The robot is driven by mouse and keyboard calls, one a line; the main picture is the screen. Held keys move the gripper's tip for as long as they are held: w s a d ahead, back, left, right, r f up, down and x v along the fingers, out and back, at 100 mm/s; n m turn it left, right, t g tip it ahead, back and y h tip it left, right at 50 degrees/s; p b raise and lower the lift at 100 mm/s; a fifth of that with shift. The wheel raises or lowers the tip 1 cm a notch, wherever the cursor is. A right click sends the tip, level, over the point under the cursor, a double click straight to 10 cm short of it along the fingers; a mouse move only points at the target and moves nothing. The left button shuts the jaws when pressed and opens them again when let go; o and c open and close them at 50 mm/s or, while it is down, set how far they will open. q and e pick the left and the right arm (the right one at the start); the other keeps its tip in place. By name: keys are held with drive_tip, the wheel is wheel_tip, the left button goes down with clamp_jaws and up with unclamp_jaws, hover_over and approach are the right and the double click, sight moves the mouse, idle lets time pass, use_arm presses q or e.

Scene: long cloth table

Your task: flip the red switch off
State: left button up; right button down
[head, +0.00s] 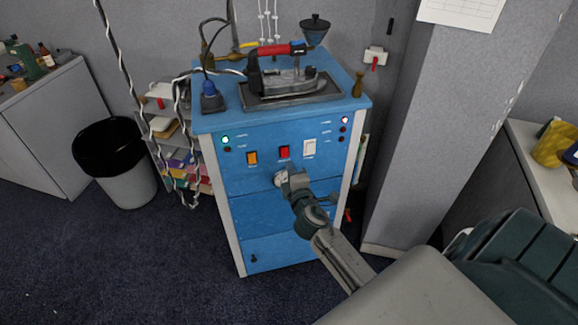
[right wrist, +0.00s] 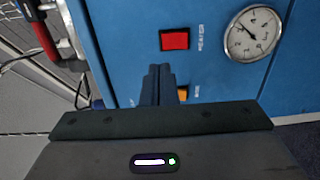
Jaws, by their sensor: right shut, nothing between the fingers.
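The red switch (head: 284,152) is on the front panel of the blue ironing station (head: 290,218), between an orange switch (head: 252,158) and a white switch (head: 310,147). In the right wrist view the red switch (right wrist: 174,39) is fully visible beside the word "HEATER"; I cannot tell its position. My right gripper (head: 291,175) is in front of the panel, just below the red switch. In the wrist view its shut, empty fingers (right wrist: 160,72) appear between the red switch and the partly hidden orange switch (right wrist: 183,93). Contact is not visible. My left gripper is out of view.
A round gauge (right wrist: 252,33) is on the panel near the fingers. An iron (head: 290,82) with a red handle rests on top of the station. A grey pillar (head: 420,130) stands at right, a bin (head: 128,185) at left. The floor at front left is clear.

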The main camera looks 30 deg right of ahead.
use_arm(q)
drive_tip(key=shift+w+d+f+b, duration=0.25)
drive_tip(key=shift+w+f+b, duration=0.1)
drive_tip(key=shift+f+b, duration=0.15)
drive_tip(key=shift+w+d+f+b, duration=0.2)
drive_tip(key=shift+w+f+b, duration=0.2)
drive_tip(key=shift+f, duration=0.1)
use_arm(e)
drive_tip(key=v, duration=0.7)
drive_tip(key=shift+f, duration=0.25)
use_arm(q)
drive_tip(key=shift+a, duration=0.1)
